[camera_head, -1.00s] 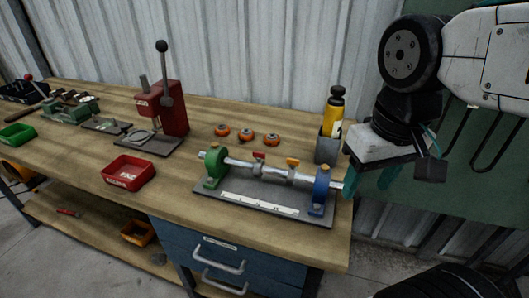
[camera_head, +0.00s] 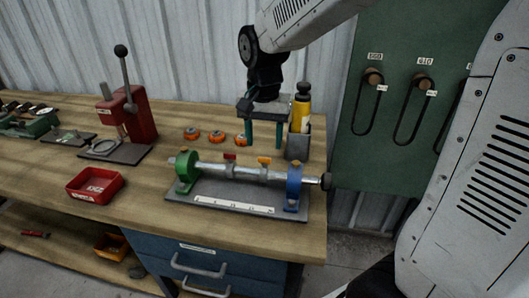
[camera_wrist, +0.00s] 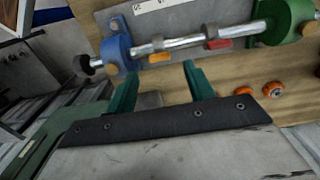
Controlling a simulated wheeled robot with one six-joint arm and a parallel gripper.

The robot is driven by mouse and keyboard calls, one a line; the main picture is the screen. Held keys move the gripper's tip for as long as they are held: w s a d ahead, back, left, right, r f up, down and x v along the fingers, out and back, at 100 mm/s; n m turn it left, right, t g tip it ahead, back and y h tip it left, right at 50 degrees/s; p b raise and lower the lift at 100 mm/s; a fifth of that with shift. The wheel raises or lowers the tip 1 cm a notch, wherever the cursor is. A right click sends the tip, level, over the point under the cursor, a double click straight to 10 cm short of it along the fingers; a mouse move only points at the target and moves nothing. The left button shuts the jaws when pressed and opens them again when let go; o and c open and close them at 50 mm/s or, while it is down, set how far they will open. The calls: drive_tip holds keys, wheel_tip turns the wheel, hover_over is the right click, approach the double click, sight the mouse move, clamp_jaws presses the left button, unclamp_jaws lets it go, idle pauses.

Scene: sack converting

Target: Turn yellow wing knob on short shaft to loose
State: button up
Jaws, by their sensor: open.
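The yellow wing knob (camera_head: 264,160), orange-yellow, stands on a collar on the silver shaft (camera_head: 215,169), nearer the blue end block (camera_head: 294,187). It also shows in the wrist view (camera_wrist: 159,57). A red wing knob (camera_head: 230,156) sits on another collar toward the green end block (camera_head: 186,172). My gripper (camera_head: 264,147) is open and empty, with teal fingers pointing down behind and above the shaft. In the wrist view, its fingertips (camera_wrist: 161,71) are spread to either side of the yellow knob, apparently short of it. Whether they touch anything is not clear.
A grey cup (camera_head: 298,147) with a yellow bottle stands close to my gripper's right. Several orange round knobs (camera_head: 215,137) lie behind the shaft. A red bin (camera_head: 95,185) and red lever press (camera_head: 135,115) stand left. The scaled base plate (camera_head: 235,207) lies under the shaft.

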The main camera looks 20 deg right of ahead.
sight(264, 160)
wheel_tip(264, 160, down, 5)
drive_tip(key=shift+r, duration=0.1)
drive_tip(key=shift+c, duration=0.3)
drive_tip(key=c, duration=0.9)
